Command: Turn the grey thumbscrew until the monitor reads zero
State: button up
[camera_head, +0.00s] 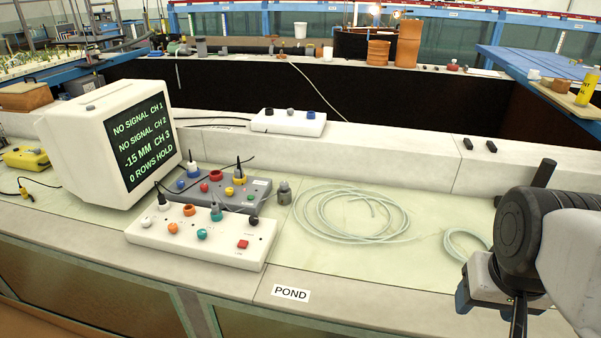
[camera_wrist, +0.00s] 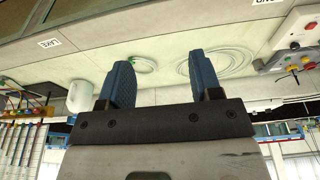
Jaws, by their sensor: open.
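The monitor (camera_head: 115,140) stands at the left in the head view, its screen reading "NO SIGNAL CH 1", "NO SIGNAL CH 2", "-15 MM CH 3" and "0 ROWS HOLD". A small grey upright part (camera_head: 284,192) at the right end of the grey control box (camera_head: 225,188) looks like the thumbscrew; I cannot be sure at this size. My gripper (camera_wrist: 159,60) is open and empty in the wrist view, its two blue fingers apart above the bench. In the head view my arm is at the lower right, well away from the grey part, with the fingertips cut off.
A white box (camera_head: 195,239) with coloured knobs and a red button stands in front of the grey box. Another white box (camera_head: 288,123) stands on the ledge behind. Coiled pale tubing (camera_head: 350,214) lies right of the grey part.

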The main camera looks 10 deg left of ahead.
jog(key=shift+o, duration=0.4)
